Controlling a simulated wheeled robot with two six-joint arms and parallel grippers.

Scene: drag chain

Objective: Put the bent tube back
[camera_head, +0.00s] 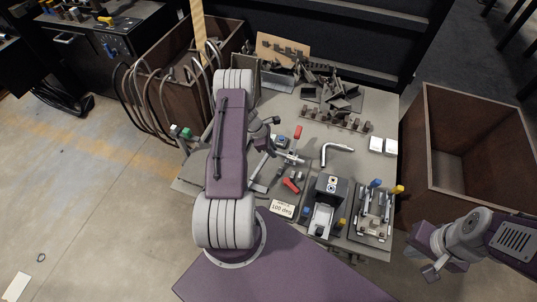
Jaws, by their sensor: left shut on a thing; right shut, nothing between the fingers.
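A shiny bent tube (336,149) lies on the worktable (362,239), right of the middle, with an elbow at its left end. No gripper touches this tube. My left arm reaches over the left part of the table. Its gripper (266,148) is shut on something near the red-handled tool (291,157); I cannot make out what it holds. My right gripper (431,271) is at the lower right, off the table. It is shut and empty.
A sign reading 100 deg (282,208), a dark machine block (331,187) and a clamp fixture (373,210) stand at the front. A notched rack (335,120) is behind the tube. A large brown bin (431,150) stands right.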

